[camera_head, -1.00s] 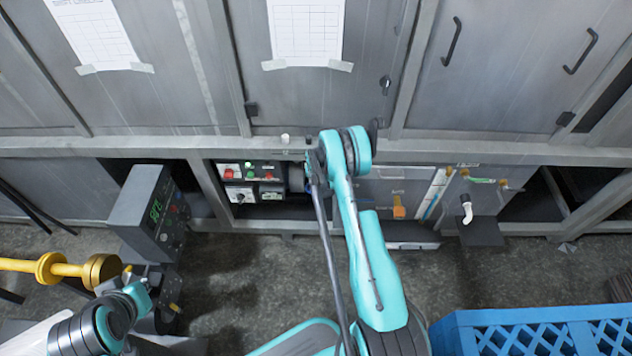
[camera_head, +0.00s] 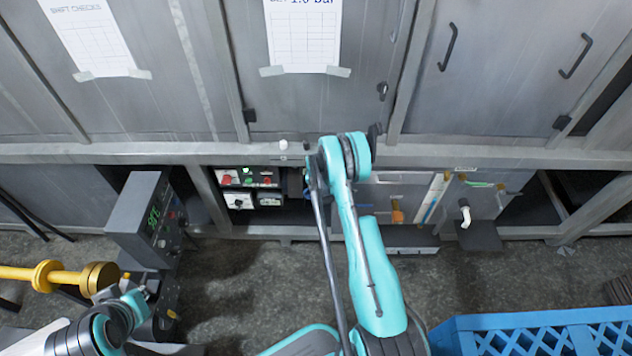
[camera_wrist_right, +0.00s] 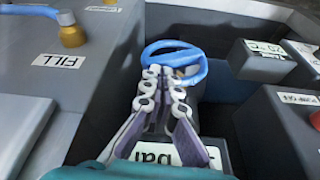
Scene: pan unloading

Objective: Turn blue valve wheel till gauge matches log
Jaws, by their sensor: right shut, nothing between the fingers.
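The blue valve wheel (camera_wrist_right: 176,56) is in the right wrist view, just beyond my right gripper (camera_wrist_right: 163,76). The gripper's fingers are shut and empty, with their tips overlapping the wheel's near rim in the picture. I cannot tell whether they touch it. A white face marked "bar" (camera_wrist_right: 168,155) lies below the fingers, partly covered by them; no needle or reading is visible. In the head view a taped sheet (camera_head: 303,40) shows a handwritten value that looks like 1.0 bar, cut at the top edge.
Labelled boxes (camera_wrist_right: 264,62) stand close on the right. A blue crate (camera_head: 540,335) is at lower right.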

